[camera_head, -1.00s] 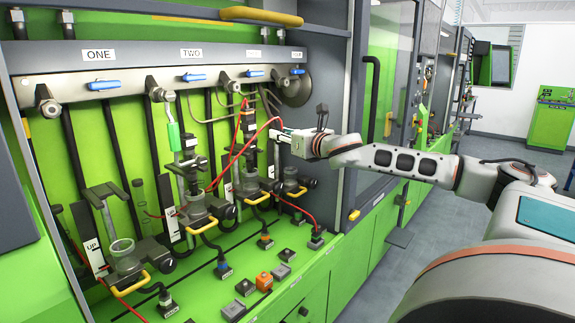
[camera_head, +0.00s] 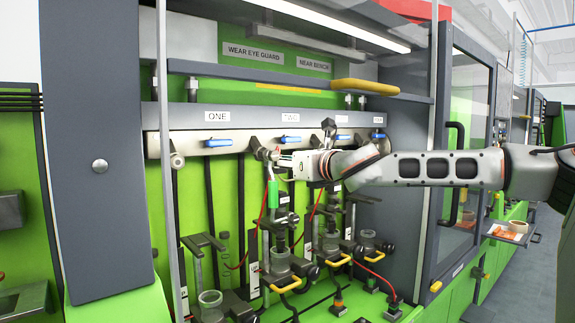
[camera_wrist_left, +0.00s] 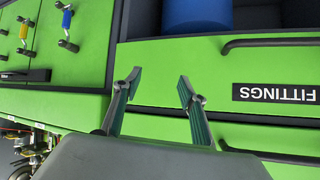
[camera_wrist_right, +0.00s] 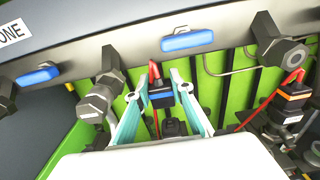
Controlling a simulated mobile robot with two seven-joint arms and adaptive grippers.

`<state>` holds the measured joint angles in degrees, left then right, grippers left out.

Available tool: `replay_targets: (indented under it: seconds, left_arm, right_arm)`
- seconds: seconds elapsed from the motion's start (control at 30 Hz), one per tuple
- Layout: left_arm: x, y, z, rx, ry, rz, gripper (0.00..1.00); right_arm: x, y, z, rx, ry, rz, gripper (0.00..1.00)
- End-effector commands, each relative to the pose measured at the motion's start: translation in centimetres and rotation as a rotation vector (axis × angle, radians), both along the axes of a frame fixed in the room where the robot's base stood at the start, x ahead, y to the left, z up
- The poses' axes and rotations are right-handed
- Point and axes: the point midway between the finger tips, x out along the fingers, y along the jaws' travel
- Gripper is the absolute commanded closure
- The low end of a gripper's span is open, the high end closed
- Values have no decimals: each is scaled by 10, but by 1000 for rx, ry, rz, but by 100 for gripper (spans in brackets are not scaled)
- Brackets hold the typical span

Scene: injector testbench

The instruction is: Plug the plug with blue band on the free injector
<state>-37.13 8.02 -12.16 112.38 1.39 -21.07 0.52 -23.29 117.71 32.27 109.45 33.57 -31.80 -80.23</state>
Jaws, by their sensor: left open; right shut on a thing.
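My right gripper (camera_wrist_right: 162,105) is shut on the plug with the blue band (camera_wrist_right: 161,97), whose red cable rises from its top. In the head view the gripper (camera_head: 283,159) is below the TWO label, and its plug is hard to make out. In the right wrist view a dark injector top (camera_wrist_right: 174,129) shows beyond and below the plug; I cannot tell whether they touch. Another plug with an orange band (camera_wrist_right: 291,97) sits to the right, with its own red cable. My left gripper (camera_wrist_left: 158,92) is open and empty in front of green drawers, outside the head view.
A metal rail with blue-handled valves (camera_head: 217,143) runs across the bench above the injector stations. Fittings (camera_wrist_right: 97,98) hang close to the right gripper. A grey post (camera_head: 165,150) and the glass door (camera_head: 470,145) flank the bay.

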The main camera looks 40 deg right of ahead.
Motion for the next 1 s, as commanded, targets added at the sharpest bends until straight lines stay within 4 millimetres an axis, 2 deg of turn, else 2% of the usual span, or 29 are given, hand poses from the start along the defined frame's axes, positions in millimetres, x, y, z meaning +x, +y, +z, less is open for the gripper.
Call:
replay_targets:
  seconds: [0.7, 1.0]
  left_arm:
    - [-8, 0, -35, 3, 23, -2, 58]
    - [-5, 0, -30, 3, 13, -1, 58]
  right_arm:
    - [0, -1, -39, 0, 2, -1, 99]
    - [0, -1, -38, -2, -1, -1, 99]
